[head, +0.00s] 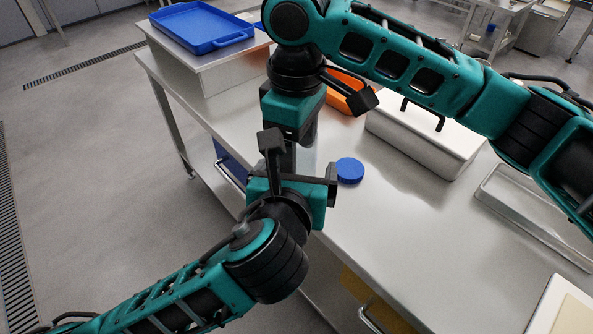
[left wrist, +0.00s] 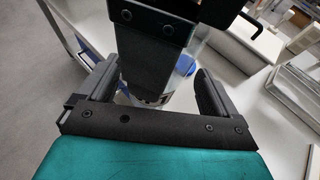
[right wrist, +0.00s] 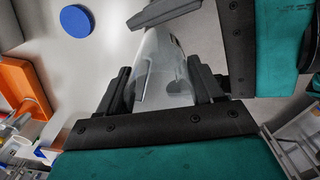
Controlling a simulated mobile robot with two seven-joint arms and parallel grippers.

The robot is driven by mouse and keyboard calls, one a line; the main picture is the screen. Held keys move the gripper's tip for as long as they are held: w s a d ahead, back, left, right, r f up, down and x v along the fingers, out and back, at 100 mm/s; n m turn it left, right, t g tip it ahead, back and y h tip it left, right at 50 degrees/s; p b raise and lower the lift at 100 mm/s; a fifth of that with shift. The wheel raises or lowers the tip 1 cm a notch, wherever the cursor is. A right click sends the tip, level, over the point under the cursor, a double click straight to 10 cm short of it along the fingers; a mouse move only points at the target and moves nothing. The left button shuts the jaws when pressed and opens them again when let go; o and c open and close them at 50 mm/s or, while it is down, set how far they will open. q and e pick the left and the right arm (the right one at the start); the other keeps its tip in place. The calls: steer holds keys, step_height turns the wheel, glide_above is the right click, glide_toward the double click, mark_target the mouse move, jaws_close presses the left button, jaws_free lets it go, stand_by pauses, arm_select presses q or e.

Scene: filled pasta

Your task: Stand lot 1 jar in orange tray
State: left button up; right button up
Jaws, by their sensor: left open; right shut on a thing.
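My right gripper (right wrist: 160,80) is shut on a clear jar (right wrist: 158,60), seen in the right wrist view. In the head view (head: 293,150) the right gripper points down over the table's left part, and the jar is mostly hidden. My left gripper (head: 303,168) is open there, just below the right one. In the left wrist view its fingers (left wrist: 155,92) are on either side of the jar's lower part (left wrist: 152,98); I cannot tell whether they touch it. The orange tray (head: 345,92) is farther back, partly behind my right arm. It also shows in the right wrist view (right wrist: 20,75). Lot marking is unreadable.
A blue lid (head: 350,170) lies on the steel table (head: 375,240) just right of the grippers. A long white box (head: 440,145) stands behind it. A blue tray (head: 205,45) sits on a box at the back left. A metal tray (head: 535,210) is at the right.

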arm_select(q)
steer(key=shift+c, duration=0.4)
steer(key=shift+s+d, duration=0.1)
steer(key=c, duration=1.1)
arm_select(e)
steer(key=shift+a, duration=0.1)
arm_select(q)
steer(key=shift+d+r, duration=0.1)
steer(key=shift+c, duration=0.2)
arm_select(e)
steer(key=o, duration=1)
arm_select(q)
steer(key=shift+c, duration=0.5)
arm_select(e)
steer(key=shift+o, duration=1.1)
steer(key=shift+r, duration=0.1)
